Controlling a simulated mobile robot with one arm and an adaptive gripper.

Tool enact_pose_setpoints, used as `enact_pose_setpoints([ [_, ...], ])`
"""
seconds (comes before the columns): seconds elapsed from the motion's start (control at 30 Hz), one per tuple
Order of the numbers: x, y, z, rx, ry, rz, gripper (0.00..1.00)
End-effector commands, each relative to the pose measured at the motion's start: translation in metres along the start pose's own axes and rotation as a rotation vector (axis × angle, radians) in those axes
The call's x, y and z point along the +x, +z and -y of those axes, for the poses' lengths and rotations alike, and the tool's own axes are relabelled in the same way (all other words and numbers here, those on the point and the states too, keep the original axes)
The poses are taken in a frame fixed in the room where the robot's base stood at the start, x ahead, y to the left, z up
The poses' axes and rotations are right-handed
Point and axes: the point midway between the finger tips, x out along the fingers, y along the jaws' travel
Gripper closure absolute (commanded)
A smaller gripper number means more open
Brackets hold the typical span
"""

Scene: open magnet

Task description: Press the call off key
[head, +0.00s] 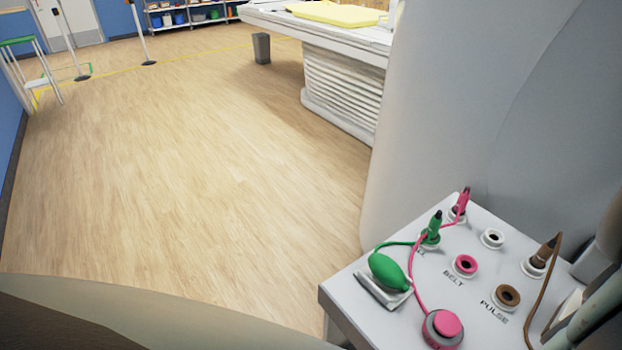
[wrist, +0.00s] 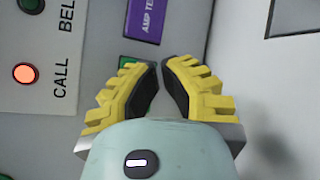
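In the wrist view my gripper (wrist: 160,64) has yellow ridged fingers with black pads. Its fingertips are drawn nearly together, with nothing seen between them. A light grey panel lies beyond the fingertips; I cannot tell whether they touch it. A glowing orange-red round lamp (wrist: 25,73) sits at the left beside the word CALL. A small green patch (wrist: 130,62) lies just beyond the left fingertip, partly hidden by it; its lettering is not readable. I cannot tell whether it is the call off key. A purple label (wrist: 148,15) reading "AMP TE" is above it.
In the head view, a grey socket box (head: 345,301) holds a green squeeze bulb (head: 389,270), plugs, cables and a pink round button (head: 442,326). The large white scanner housing (head: 470,110) stands behind it. A patient table (head: 335,85) is farther back.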

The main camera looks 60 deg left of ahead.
Motion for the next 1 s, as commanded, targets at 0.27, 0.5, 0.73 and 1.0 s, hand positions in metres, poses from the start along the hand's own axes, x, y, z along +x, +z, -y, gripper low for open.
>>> enact_pose_setpoints([
  [0.27, 0.0053, -0.0051, -0.0047, -0.001, 0.004, -0.004, 1.0],
  [0.5, 0.005, -0.0053, -0.0044, -0.001, 0.003, -0.005, 1.0],
  [0.73, 0.0065, -0.0062, -0.0051, -0.002, 0.004, -0.005, 1.0],
  [1.0, 0.0089, -0.0078, -0.0064, -0.002, 0.004, -0.005, 1.0],
])
